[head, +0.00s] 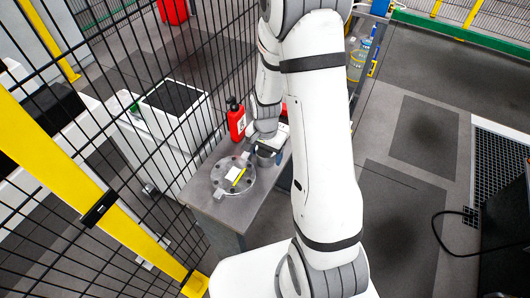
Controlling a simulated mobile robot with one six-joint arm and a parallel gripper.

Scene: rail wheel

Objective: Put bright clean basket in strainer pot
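My arm reaches over the grey table, and my gripper (274,150) is low near the table's right side. Its fingers are small and partly hidden, so I cannot tell whether they are open or shut. A small dark grey cylindrical vessel (265,158) is right at the gripper; it may be the strainer pot or the basket, and I cannot tell which, nor whether it is held. I cannot make out a second, bright basket; my arm hides part of the table.
On the grey table (215,208), a round grey flange with holes (221,170) carries a white and yellow item (238,176). A red bottle (236,122) stands behind. A black mesh fence with a yellow post (50,165) borders the left. Open floor (395,225) lies right.

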